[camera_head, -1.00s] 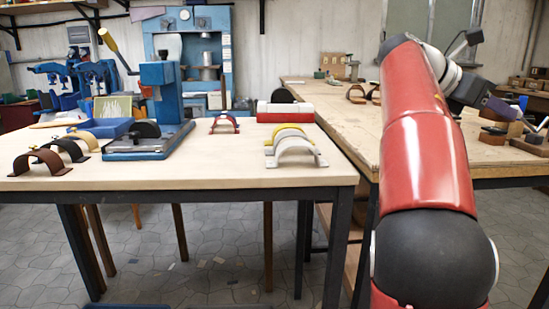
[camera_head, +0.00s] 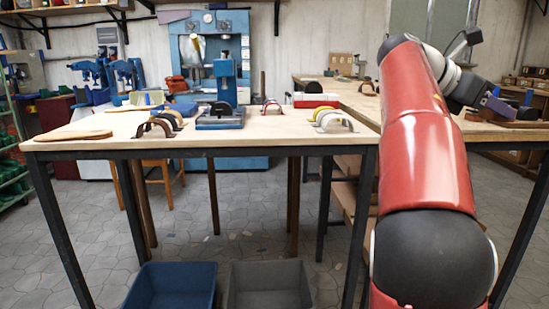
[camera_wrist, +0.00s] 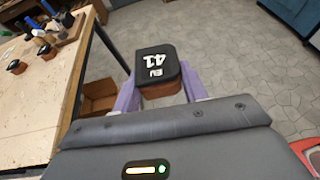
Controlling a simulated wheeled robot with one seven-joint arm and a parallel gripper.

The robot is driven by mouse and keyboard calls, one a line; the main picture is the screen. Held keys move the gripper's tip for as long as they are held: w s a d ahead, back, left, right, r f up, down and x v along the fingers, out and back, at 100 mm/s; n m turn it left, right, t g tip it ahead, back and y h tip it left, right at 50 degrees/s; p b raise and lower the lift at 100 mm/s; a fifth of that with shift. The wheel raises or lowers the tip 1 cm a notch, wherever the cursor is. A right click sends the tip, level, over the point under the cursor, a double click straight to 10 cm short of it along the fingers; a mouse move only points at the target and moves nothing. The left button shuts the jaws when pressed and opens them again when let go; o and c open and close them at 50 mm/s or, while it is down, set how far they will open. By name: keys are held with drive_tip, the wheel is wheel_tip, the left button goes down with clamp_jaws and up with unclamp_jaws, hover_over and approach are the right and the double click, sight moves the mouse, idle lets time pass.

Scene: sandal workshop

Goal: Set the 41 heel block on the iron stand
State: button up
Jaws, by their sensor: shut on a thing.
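The 41 heel block (camera_wrist: 158,66) is black on top with white "EU 41" lettering and brown below. In the wrist view it sits between the purple fingers of my gripper (camera_wrist: 158,88), which is shut on it. It is held out over the floor, to the right of a wooden bench. In the head view my gripper (camera_head: 497,107) is at the right, in front of the right-hand bench, and I cannot make out the block there. I cannot pick out the iron stand in either view.
The front table (camera_head: 280,142) bears a blue press (camera_head: 225,95), brown arches (camera_head: 152,128), pale arches (camera_head: 335,121) and a flat sole-shaped board (camera_head: 75,136). A blue bin (camera_head: 170,287) and a grey bin (camera_head: 270,287) are on the floor. Tools lie on the bench (camera_wrist: 35,105) in the wrist view.

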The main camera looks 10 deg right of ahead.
drive_tip(key=w+a+f+n+t, duration=0.2)
drive_tip(key=w+a+f, duration=0.4)
drive_tip(key=w+f, duration=0.3)
drive_tip(key=w+a+f+n+t, duration=0.1)
drive_tip(key=w+a+f+t, duration=0.1)
drive_tip(key=w+a+f, duration=0.6)
drive_tip(key=w+a+f+n+t, duration=0.2)
drive_tip(key=w+a+f, duration=0.3)
drive_tip(key=f, duration=0.7)
drive_tip(key=s+a+f+n+t+y, duration=0.1)
drive_tip(key=a+f+n+t, duration=0.1)
drive_tip(key=a+f, duration=0.45)
drive_tip(key=s+a+f+n+t, duration=0.1)
drive_tip(key=s+a+f, duration=0.15)
drive_tip(key=f, duration=0.75)
drive_tip(key=s+a+f+n+t+y, duration=0.1)
drive_tip(key=a+f+n+t, duration=0.1)
drive_tip(key=a+f, duration=0.45)
drive_tip(key=s+f, duration=0.7)
drive_tip(key=shift+d+f, duration=0.15)
drive_tip(key=shift+f, duration=0.25)
